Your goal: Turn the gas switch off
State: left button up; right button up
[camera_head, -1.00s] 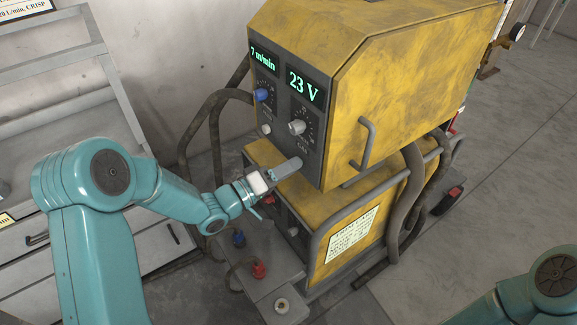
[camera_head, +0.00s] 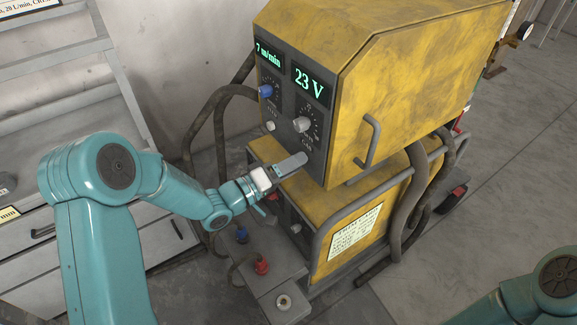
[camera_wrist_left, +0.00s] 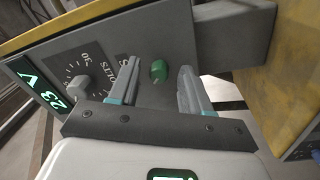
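The welding machine (camera_head: 420,75) is a yellow box with a dark front panel showing "23 V". In the left wrist view, a small green knob (camera_wrist_left: 158,70), likely the gas switch, sits on the grey panel (camera_wrist_left: 140,45) beside the volts dial (camera_wrist_left: 79,85). My left gripper (camera_wrist_left: 160,68) is open, with one finger on each side of the green knob; contact is not visible. In the head view, my left gripper (camera_head: 294,161) is at the panel's lower edge and hides the green knob. My right gripper is out of view.
A blue knob (camera_head: 265,91), a grey voltage knob (camera_head: 302,124) and a small white knob (camera_head: 270,126) are on the panel. A bent handle (camera_head: 370,140) is on the machine's side. Hoses (camera_head: 413,190) hang alongside. A grey cabinet (camera_head: 60,100) stands at left.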

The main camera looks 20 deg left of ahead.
pick_arm(q)
jog(key=b+v, duration=0.1)
jog(key=v, duration=1.5)
jog(key=shift+s+b, duration=0.15)
jog(key=shift+b, duration=0.25)
jog(key=shift+a, duration=0.1)
jog(key=w+d+f+g+h+p, duration=0.1)
jog(key=d+f+g+h, duration=0.15)
jog(key=d, duration=0.85)
jog(key=d+f+n+g+y+p, duration=0.15)
jog(key=d+f+y, duration=0.3)
jog(key=f, duration=0.55)
jog(key=s+a+f+m+g+y, duration=0.1)
jog(key=s+f+m+g+y, duration=0.3)
jog(key=s+f+g, duration=0.6)
jog(key=s+f+y, duration=0.1)
jog(key=s+f, duration=0.4)
jog(key=shift+s+a+m+y, duration=0.2)
jog(key=shift+s+m+y, duration=0.1)
jog(key=shift+s+m, duration=0.1)
